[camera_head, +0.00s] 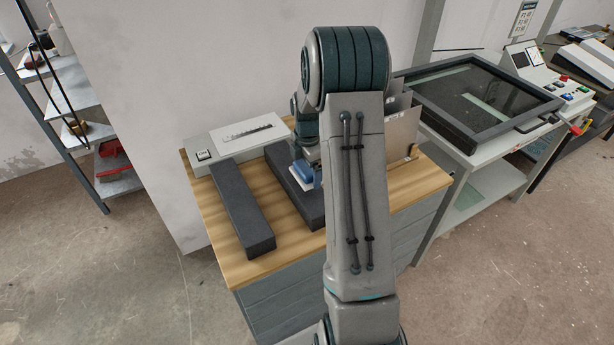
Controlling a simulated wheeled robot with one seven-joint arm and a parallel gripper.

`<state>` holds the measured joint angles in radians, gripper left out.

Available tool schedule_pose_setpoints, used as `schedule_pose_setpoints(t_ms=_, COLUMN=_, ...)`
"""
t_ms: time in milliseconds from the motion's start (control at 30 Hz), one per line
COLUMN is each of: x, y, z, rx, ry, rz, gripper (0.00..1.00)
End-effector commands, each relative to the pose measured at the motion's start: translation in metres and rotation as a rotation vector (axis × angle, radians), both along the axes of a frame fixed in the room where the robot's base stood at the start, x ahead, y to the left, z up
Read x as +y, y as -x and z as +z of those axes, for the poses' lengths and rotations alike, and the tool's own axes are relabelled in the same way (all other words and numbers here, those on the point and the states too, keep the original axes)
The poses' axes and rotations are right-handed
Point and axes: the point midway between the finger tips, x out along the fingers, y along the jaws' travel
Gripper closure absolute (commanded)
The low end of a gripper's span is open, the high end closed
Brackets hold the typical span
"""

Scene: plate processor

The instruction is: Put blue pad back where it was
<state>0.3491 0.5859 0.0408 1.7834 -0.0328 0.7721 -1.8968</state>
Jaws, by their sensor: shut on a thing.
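The blue pad (302,173) is a small blue piece with a pale underside. It is at or just above the right-hand dark grey block (308,212) on the wooden-topped cabinet. I cannot tell whether it touches the block. My gripper (306,160) comes down on the pad from above and is shut on it. My arm hides the pad's right side, part of the block and most of the fingers.
A second dark grey block (241,207) lies to the left. A white device (237,140) stands behind. Upright metal plates (402,132) stand right of my arm, near a glass-topped machine (482,98). The wooden top (284,238) is bare between the blocks.

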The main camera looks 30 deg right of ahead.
Motion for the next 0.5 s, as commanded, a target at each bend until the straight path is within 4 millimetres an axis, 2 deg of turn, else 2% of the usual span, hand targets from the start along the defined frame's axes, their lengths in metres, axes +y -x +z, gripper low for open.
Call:
schedule_pose_setpoints(t_ms=300, x=0.001, y=0.0, z=-0.037, rx=0.003, ry=-0.001, rz=-0.001, gripper=0.31)
schedule_pose_setpoints(t_ms=500, x=0.0, y=0.0, z=-0.04, rx=0.0, ry=0.0, rz=-0.001, gripper=0.31)
